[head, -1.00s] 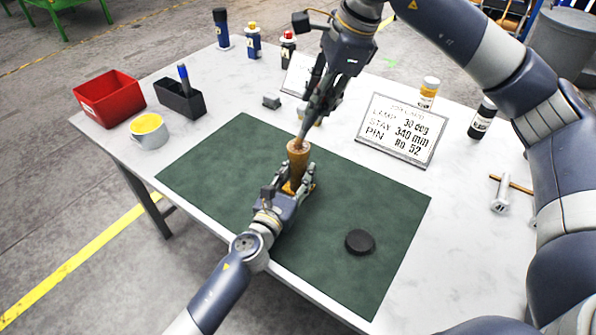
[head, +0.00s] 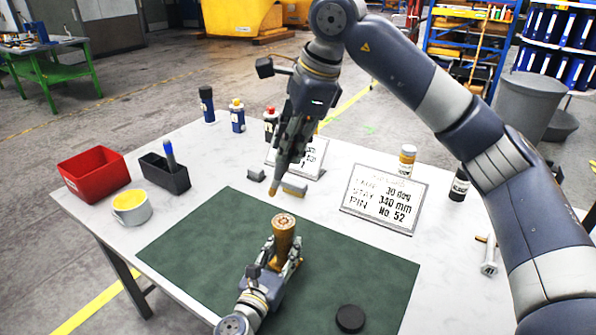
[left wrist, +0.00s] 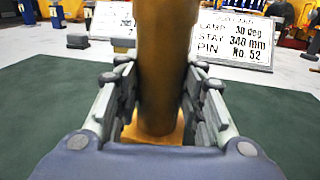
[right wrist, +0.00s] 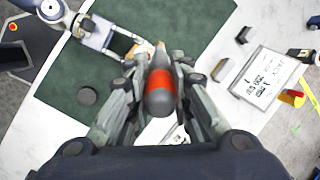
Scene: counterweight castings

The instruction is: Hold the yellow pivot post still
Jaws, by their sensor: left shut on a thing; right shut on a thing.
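The yellow pivot post (head: 284,230) stands upright on the green mat (head: 205,245), its round top facing up. My left gripper (head: 282,262) is shut around its lower part. In the left wrist view the post (left wrist: 165,70) rises between both fingers, with a yellow base (left wrist: 150,130) low down. My right gripper (head: 284,165) is shut on a slim tool (head: 275,188), tip down, above and apart from the post. In the right wrist view the tool (right wrist: 161,92) is grey with an orange-red band.
A black disc (head: 350,318) lies on the mat. A lettered sign (head: 385,198) stands behind it. A red bin (head: 94,173), dark pen holder (head: 165,175) and yellow-filled mug (head: 131,207) stand at left. Small bottles line the back; a bolt (head: 489,255) lies at right.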

